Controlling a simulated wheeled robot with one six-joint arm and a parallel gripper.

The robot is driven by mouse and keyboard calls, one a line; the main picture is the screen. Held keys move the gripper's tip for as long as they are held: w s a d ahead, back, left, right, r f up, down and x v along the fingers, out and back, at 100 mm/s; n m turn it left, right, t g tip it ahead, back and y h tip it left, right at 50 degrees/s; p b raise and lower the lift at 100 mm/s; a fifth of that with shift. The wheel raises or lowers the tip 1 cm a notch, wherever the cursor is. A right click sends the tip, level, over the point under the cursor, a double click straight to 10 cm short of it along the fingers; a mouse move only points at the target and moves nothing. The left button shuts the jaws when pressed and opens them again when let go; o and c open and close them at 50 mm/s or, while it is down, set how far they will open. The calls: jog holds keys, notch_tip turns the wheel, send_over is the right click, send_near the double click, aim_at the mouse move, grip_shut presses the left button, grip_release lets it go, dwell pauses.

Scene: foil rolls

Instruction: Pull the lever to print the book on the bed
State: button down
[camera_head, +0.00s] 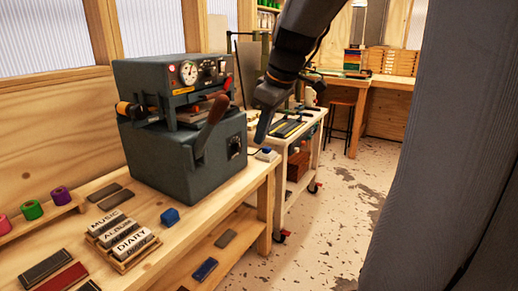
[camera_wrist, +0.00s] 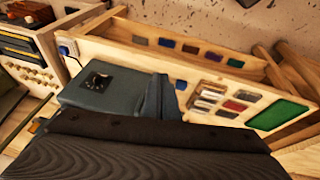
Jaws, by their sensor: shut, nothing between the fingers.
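The press (camera_head: 165,165) is a dark grey machine on the wooden bench, with a dial on its upper front. Its lever (camera_head: 213,120) has a brown wooden grip and slants up at the press's right front. A brown, flat piece shows in the gap behind the lever; I cannot tell whether it is the book on the bed. My gripper (camera_head: 262,132) is shut and empty, pointing down, to the right of the lever and apart from it.
A rack of blocks (camera_head: 125,242) marked MUSIC, ALBUM and DIARY stands at the front of the bench, near a small blue block (camera_head: 170,216). Colored rolls (camera_head: 32,210) sit at left. A white cart (camera_head: 300,140) stands behind my gripper.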

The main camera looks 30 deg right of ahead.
jog(key=shift+v, duration=1.5)
jog(key=shift+w+a, duration=0.1)
jog(key=shift+a, duration=0.05)
jog(key=s+a+f+m+g, duration=0.1)
jog(key=s+a+f+m, duration=0.1)
jog(key=s+f, duration=0.3)
jog(key=s+a+f+m+g, duration=0.1)
jog(key=s+a+f, duration=0.3)
jog(key=f, duration=0.6)
jog(key=s+a+f+m+g+h, duration=0.1)
jog(key=s+a+f+m, duration=0.3)
jog(key=f, duration=0.4)
jog(key=shift+s+a+f+g, duration=0.35)
jog(key=shift+s+a+g, duration=0.15)
jog(key=shift+s+a, duration=0.3)
jog(key=shift+s+d, duration=0.1)
